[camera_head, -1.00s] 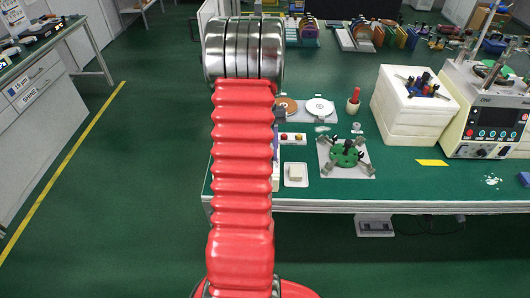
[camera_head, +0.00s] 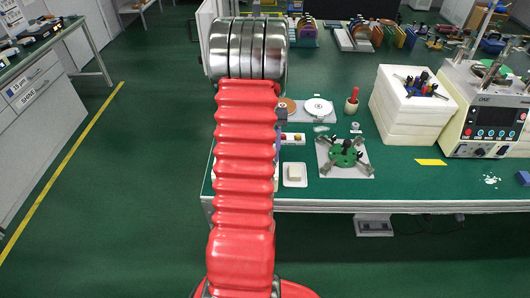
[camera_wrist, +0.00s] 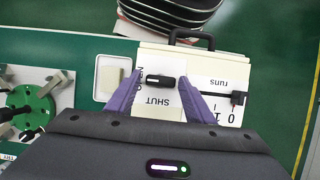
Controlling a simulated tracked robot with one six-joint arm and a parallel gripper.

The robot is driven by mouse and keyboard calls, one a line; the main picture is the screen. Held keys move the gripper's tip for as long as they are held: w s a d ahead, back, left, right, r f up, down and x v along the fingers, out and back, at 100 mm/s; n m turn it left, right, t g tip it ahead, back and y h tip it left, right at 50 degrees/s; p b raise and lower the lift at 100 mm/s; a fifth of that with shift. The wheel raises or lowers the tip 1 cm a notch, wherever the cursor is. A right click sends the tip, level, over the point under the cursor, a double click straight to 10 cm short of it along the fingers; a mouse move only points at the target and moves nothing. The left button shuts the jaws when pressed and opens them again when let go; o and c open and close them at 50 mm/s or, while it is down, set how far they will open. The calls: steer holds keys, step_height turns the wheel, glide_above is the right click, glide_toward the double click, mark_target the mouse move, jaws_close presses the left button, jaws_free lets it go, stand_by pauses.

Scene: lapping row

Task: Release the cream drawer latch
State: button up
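The cream drawer unit (camera_wrist: 222,64) is in the wrist view, seen from above, with a black handle (camera_wrist: 190,36) on its far edge. A black latch (camera_wrist: 160,81) lies crosswise on its top, next to an upside-down "SHUT" label (camera_wrist: 157,103). Another label at its left is partly covered by a finger. My gripper (camera_wrist: 159,80) is open, its purple fingers on either side of the latch with gaps showing. Height above the latch is hard to tell. In the head view my arm hides most of the drawer unit and all of the latch.
Right of the latch is a "runs" scale with a black slider (camera_wrist: 240,97). A white dish with a cream block (camera_head: 295,173) and a green clamp fixture (camera_head: 344,154) stand on the green bench. Stacked white trays (camera_head: 410,110) are farther right. Floor is open at left.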

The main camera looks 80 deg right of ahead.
steer(key=shift+o, duration=0.8)
steer(key=shift+r, duration=0.1)
steer(key=v, duration=1.3)
steer(key=shift+r, duration=0.25)
steer(key=shift+d, duration=0.15)
